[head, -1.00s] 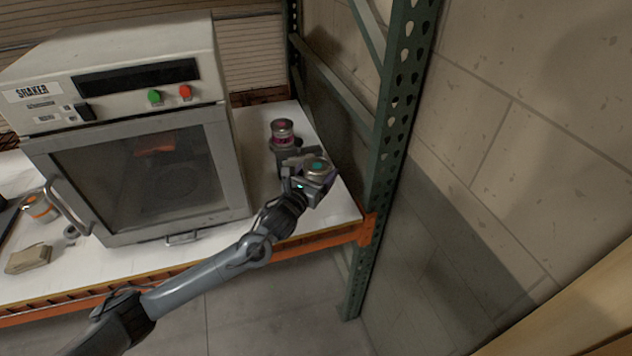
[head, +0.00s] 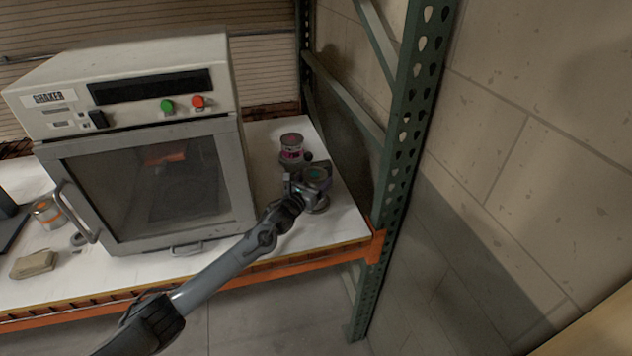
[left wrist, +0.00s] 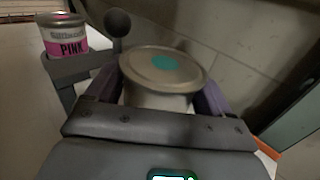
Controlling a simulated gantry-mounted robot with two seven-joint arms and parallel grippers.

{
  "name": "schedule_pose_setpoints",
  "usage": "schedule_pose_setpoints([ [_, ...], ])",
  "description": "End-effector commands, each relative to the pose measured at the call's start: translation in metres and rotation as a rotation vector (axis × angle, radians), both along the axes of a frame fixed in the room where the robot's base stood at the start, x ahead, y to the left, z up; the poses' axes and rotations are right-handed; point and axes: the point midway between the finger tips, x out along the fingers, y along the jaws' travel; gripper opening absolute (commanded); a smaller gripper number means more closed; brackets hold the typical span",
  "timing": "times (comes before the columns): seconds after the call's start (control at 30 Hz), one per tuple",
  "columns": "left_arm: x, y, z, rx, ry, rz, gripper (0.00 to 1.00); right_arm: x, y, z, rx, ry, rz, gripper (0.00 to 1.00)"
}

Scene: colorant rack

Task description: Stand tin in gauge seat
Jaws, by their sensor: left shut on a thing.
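My left gripper (head: 309,181) is shut on a round metal tin with a teal dot on its lid (head: 316,173). In the left wrist view the tin (left wrist: 160,80) sits between the two fingers (left wrist: 162,93), lid facing up, with its lower part hidden by the gripper. Below the gripper a round grey base (head: 319,205) shows on the bench; I cannot tell whether the tin touches it. I cannot make out which part is the gauge seat. My right gripper is not in view.
A tin labelled PINK (left wrist: 65,35) stands on a grey bracket (left wrist: 80,68), beside a dark ball knob (left wrist: 117,22). The shaker (head: 150,150) stands left on the white bench (head: 265,135). A green rack post (head: 395,150) and a wall bound the right.

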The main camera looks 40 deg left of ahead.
Motion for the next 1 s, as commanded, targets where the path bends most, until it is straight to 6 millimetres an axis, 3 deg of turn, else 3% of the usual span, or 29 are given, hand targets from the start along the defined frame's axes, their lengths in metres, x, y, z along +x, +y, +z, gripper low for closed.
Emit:
schedule_pose_setpoints([
  [0.4,0.000,-0.001,-0.036,-0.002,-0.003,0.000,0.36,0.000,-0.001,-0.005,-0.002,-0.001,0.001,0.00],
  [0.87,0.000,0.000,-0.042,0.000,-0.003,0.000,0.36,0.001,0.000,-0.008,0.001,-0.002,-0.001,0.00],
  [0.9,0.000,0.000,-0.041,0.000,0.000,0.000,0.88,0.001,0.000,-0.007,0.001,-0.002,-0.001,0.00],
  [1.0,0.000,0.000,-0.041,0.000,0.000,0.000,1.00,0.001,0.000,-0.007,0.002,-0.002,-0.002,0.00],
])
